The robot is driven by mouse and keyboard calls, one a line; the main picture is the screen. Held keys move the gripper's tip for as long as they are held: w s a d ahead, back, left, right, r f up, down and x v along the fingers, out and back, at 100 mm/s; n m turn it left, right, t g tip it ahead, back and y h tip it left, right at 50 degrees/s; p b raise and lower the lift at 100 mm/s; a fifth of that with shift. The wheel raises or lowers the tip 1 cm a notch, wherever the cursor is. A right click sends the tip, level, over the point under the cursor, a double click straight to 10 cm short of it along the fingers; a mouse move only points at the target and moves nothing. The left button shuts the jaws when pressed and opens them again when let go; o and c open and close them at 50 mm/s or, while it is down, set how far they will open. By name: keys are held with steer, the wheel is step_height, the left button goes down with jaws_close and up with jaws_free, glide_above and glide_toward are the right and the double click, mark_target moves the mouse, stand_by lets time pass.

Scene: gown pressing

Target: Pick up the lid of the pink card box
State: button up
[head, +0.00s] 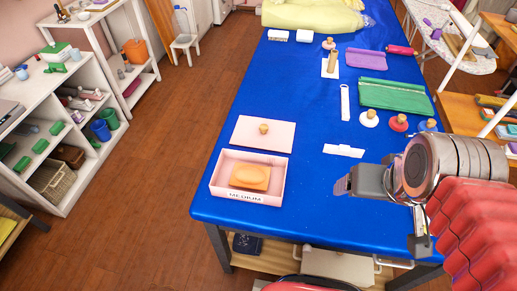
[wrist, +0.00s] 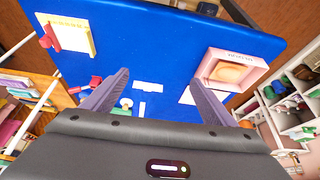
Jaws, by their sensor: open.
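The lid, a flat pink panel (head: 243,134) with a wooden knob (head: 264,128), lies on the blue table just behind the box. The pink card box (head: 222,191) is open and stands at the table's near left corner, with an orange rounded block (head: 250,177) inside and a "MEDIUM" label on its front. My gripper (head: 382,213) is open and empty over the near right of the table, well to the right of the box and lid. In the wrist view my gripper (wrist: 160,76) has its fingers spread; the box (wrist: 208,67) is at right and the lid is mostly hidden behind a finger.
The blue table (head: 310,190) has bare room between the box and my gripper. A white paper piece (head: 343,151) lies there. Round-knobbed stamps (head: 399,123) and a green folded cloth (head: 395,96) lie farther right. White shelves (head: 60,130) stand at left across the open floor.

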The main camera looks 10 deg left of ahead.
steer(key=shift+n+g, duration=0.7)
steer(key=shift+g, duration=0.2)
steer(key=w+a+f, duration=0.1)
steer(key=w+a, duration=0.1)
steer(key=w+a+f, duration=0.2)
steer(key=c, duration=0.7)
steer(key=w+a+f+n, duration=0.1)
steer(key=w+a+f, duration=0.1)
steer(key=w+a, duration=0.3)
steer(key=w+a+f, duration=0.3)
steer(key=w+a, duration=0.3)
steer(key=w, duration=0.1)
steer(key=w+a+f+n, duration=0.1)
steer(key=w+a+f, duration=0.2)
steer(key=w+a, duration=0.3)
steer(key=shift+w+n+g+y, duration=0.3)
steer(key=shift+w+g+y, duration=0.1)
steer(key=shift+w, duration=0.2)
steer(key=shift+c, duration=0.3)
steer(key=w+a+r+t, duration=0.1)
steer(key=w+a+r, duration=0.1)
steer(key=w+a, duration=0.2)
steer(key=w, duration=0.3)
steer(key=shift+r+t+y, duration=0.2)
steer(key=shift+t+y, duration=0.1)
steer(key=shift+y, duration=0.1)
glide_toward(264, 126)
steer(key=shift+x, duration=1.45)
steer(key=shift+s+f, duration=0.15)
steer(key=shift+s, duration=0.05)
